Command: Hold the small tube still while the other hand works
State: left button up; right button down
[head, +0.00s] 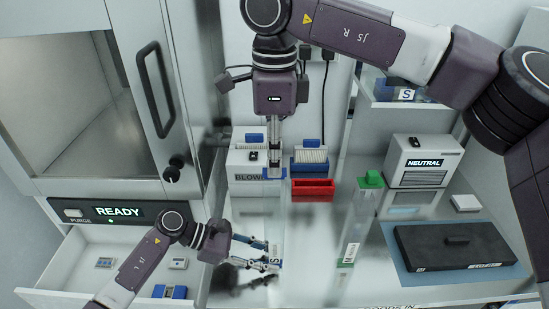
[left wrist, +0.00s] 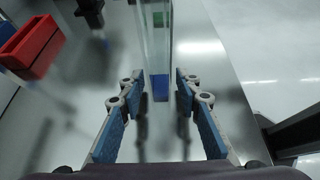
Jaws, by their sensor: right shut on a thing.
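A tall clear tube with a green cap (head: 348,240) stands on the bench to the right of my left gripper (head: 274,258). In the left wrist view a clear upright column (left wrist: 155,45) with a green patch and a blue lower end shows between the fingers of my left gripper (left wrist: 160,85). The fingers are apart, with gaps on both sides; I cannot tell whether this is the green-capped tube. I cannot identify the small tube for sure.
A red bin (head: 313,190) and a blue rack (head: 310,160) stand behind. A black case (head: 460,246) lies on a blue mat at the right, below the NEUTRAL box (head: 423,163). An open drawer (head: 60,296) is at the lower left.

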dwell(0.6)
pick_arm(q)
jog(key=shift+v, duration=3.25)
jog(key=o, duration=0.6)
jog(key=shift+a, duration=0.1)
